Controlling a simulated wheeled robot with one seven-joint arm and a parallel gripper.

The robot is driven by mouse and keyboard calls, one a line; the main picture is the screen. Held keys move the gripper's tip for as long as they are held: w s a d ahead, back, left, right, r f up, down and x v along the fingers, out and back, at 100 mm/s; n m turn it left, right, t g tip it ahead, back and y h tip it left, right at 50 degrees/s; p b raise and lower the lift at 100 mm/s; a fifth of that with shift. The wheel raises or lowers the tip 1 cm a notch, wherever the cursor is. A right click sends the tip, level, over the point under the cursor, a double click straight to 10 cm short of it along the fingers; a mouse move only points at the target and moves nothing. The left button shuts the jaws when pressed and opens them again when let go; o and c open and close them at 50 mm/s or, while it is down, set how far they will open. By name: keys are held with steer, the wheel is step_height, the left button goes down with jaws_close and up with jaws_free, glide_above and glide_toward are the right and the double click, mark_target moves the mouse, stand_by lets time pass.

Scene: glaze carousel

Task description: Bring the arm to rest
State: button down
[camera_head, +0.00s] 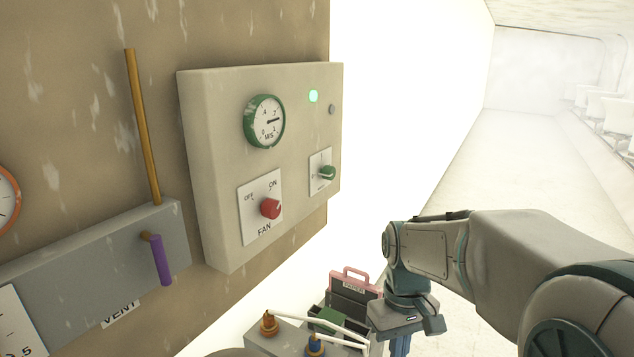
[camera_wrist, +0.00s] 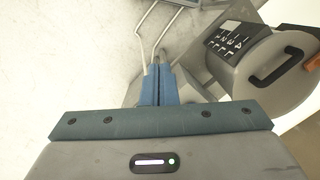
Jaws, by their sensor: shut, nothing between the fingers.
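My arm reaches in from the right in the head view and bends down at the wrist. My gripper (camera_wrist: 157,72) points downward, and its blue fingers are together with nothing between them in the wrist view. In the head view the gripper (camera_head: 400,346) is cut off by the bottom edge, so its fingertips are hidden there. It hangs beside a grey unit with white rods, apart from the wall panel.
A beige control panel (camera_head: 222,170) on the wall carries a green-rimmed gauge (camera_head: 264,122), a red fan knob (camera_head: 270,208), a green knob (camera_head: 327,173) and a lit green lamp (camera_head: 313,96). A purple vent handle (camera_head: 160,260) sticks out at left. A pink-handled case (camera_head: 354,285) stands low behind. Open floor lies at right.

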steer(key=s+r+m+t+p, duration=0.2)
steer(key=s+r+m+t, duration=0.1)
steer(key=s, duration=0.5)
steer(key=shift+s+d+r+m+t+p, duration=0.15)
steer(key=shift+d+r+m+t+p, duration=0.15)
steer(key=shift+d+r+t+p, duration=0.25)
steer(key=shift+a, duration=0.2)
